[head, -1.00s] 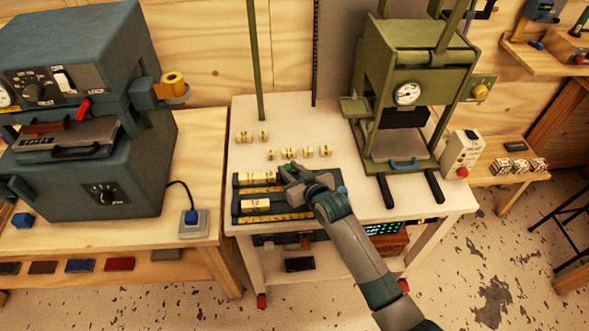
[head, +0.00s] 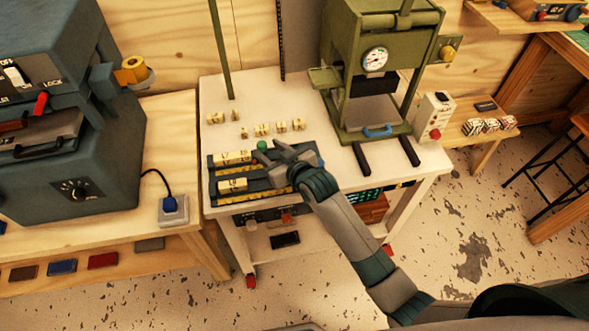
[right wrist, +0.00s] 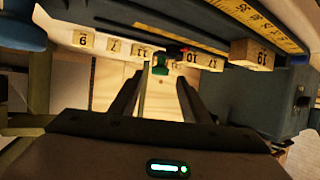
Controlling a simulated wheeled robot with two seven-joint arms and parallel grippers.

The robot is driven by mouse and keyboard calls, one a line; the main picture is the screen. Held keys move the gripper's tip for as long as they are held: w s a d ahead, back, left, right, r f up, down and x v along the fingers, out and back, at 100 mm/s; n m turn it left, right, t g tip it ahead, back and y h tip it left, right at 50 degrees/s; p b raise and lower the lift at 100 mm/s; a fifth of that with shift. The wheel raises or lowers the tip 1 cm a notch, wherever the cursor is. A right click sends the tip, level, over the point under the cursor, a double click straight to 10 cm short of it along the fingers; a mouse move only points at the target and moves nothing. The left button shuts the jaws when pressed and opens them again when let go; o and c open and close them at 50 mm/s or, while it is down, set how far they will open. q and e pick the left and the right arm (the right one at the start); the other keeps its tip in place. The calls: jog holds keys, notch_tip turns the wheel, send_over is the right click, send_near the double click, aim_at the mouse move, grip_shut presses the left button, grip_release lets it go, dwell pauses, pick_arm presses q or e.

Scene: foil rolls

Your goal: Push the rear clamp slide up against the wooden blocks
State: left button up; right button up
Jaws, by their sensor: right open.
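The clamp fixture (head: 214,201) lies on the white table, with two rails that carry wooden blocks and yellow scales. Pale numbered wooden blocks (head: 233,157) sit on its rear rail, and another block (head: 231,185) sits on the front rail. A green knob (head: 262,146), which seems to belong to the rear clamp slide, stands just right of the rear blocks; the wrist view shows it too (right wrist: 160,68). Whether the slide touches the blocks is hidden. My right gripper (head: 272,153) is open at the knob, its fingers apart in the wrist view (right wrist: 158,82). My left gripper is out of view.
Several loose numbered blocks (head: 262,129) stand on the table behind the fixture. A green press (head: 376,80) stands at the back right, its two dark handles pointing forward. A blue-grey machine (head: 60,150) fills the left bench. A green post (head: 221,50) rises behind the blocks.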

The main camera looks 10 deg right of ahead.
jog(key=b+v, duration=0.2)
jog(key=v, duration=1.2)
jog(key=shift+s, duration=0.1)
jog(key=s+d+f+m+g+h, duration=0.1)
jog(key=s+d+f+g+h, duration=0.25)
jog(key=s, duration=0.55)
jog(key=s+d+f+m+g, duration=0.1)
jog(key=s+d+f+g, duration=0.1)
jog(key=s+d+f, duration=0.55)
jog(key=s+d+f+m+g+h, duration=0.1)
jog(key=s+d+f+g+h, duration=0.15)
jog(key=s, duration=0.85)
notch_tip(320, 180, down, 32)
jog(key=s+g+b, duration=0.2)
jog(key=s+d+f+g+b, duration=0.1)
jog(key=s+d+f+b, duration=0.1)
jog(key=s+f, duration=1.5)
jog(key=shift+d+f+n, duration=0.25)
jog(key=shift+d+n, duration=0.05)
jog(key=shift+d, duration=0.15)
